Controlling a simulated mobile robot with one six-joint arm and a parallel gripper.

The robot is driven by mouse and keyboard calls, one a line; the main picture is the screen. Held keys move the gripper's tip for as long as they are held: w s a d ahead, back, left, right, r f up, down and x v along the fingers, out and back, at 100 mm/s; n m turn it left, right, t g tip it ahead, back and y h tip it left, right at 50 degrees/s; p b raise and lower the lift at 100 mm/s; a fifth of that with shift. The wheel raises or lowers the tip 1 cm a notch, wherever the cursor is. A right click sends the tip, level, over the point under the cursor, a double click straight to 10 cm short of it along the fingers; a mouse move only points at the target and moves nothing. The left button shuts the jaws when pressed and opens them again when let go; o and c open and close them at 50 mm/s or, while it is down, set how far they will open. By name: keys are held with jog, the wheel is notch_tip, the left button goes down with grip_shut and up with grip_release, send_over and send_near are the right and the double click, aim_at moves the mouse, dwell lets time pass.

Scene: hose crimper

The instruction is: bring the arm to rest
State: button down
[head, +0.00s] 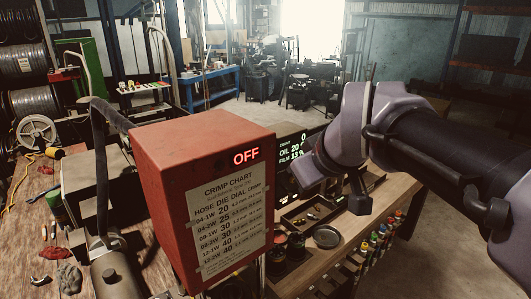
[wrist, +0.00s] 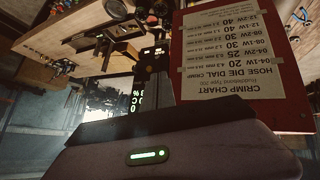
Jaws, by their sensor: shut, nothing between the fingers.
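My arm reaches in from the right of the head view, its grey wrist bent in front of the bench. My gripper (head: 358,201) is a small dark shape hanging below the wrist, above the wooden bench and apart from the red crimper box (head: 160,195). In the wrist view my gripper (wrist: 154,62) stands up dark from the grey wrist housing, shut and empty. The crimper box shows a red OFF display (head: 246,156) and a crimp chart (head: 229,222). The chart is upside down in the wrist view (wrist: 226,55).
A screen (head: 290,155) stands behind the box, partly hidden. The bench holds a shallow tray (head: 312,213), a round dish (head: 327,237) and dark cups (head: 296,247). Coloured fittings (head: 374,240) line its front. A glove (head: 69,278) lies at left. Open floor lies beyond.

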jog(key=s+f+m+g+b, duration=0.1)
jog(key=s+f+m+b, duration=0.2)
jog(key=s+f+b, duration=0.4)
jog(key=s+f+m+b, duration=0.3)
jog(key=s+f+b, duration=0.4)
jog(key=f, duration=1.1)
jog(key=s+a+f+m+g+b, duration=0.1)
jog(key=s+f+m+b, duration=0.3)
jog(key=s+f+b, duration=0.3)
notch_tip(320, 180, down, 6)
jog(key=b, duration=0.3)
jog(key=shift+s+g+y, duration=0.25)
jog(key=shift+g+y, duration=0.05)
jog(key=shift+a+f, duration=0.1)
